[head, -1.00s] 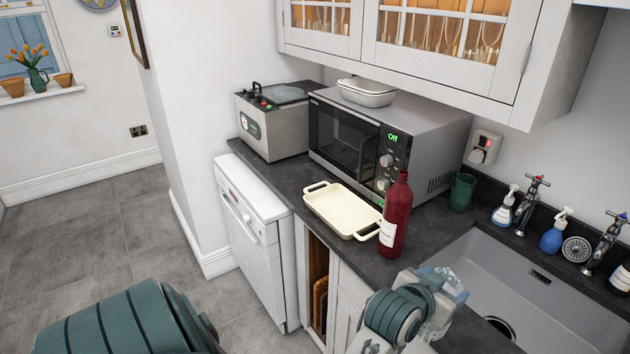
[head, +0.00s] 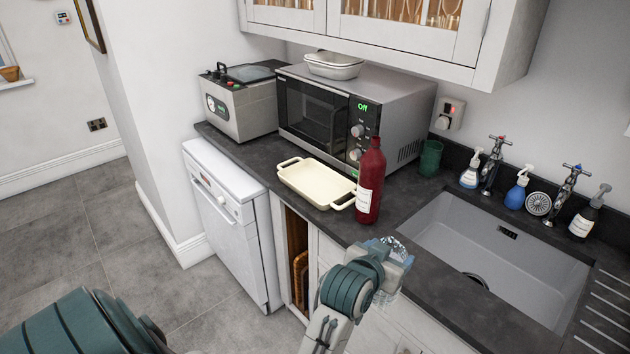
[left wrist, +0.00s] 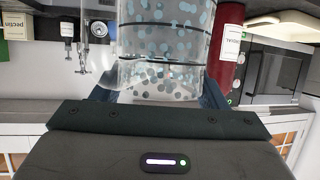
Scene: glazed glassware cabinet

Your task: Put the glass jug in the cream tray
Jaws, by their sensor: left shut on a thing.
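The glass jug (head: 393,244) is clear and mostly hidden behind my left gripper (head: 388,262) in the head view. In the left wrist view the jug (left wrist: 165,45) is large, see-through and dotted, between the fingers of my left gripper (left wrist: 158,98), which is shut on it. The gripper is at the counter's front edge, between tray and sink in the picture. The cream tray (head: 290,164) lies on the counter in front of the microwave and looks empty. My right gripper is not in view.
A red bottle (head: 369,185) stands close beside the tray's right handle; it also shows in the left wrist view (left wrist: 228,45). The microwave (head: 350,115) is behind the tray. A green cup (head: 430,158), soap bottles, taps and the sink (head: 490,245) are to the right.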

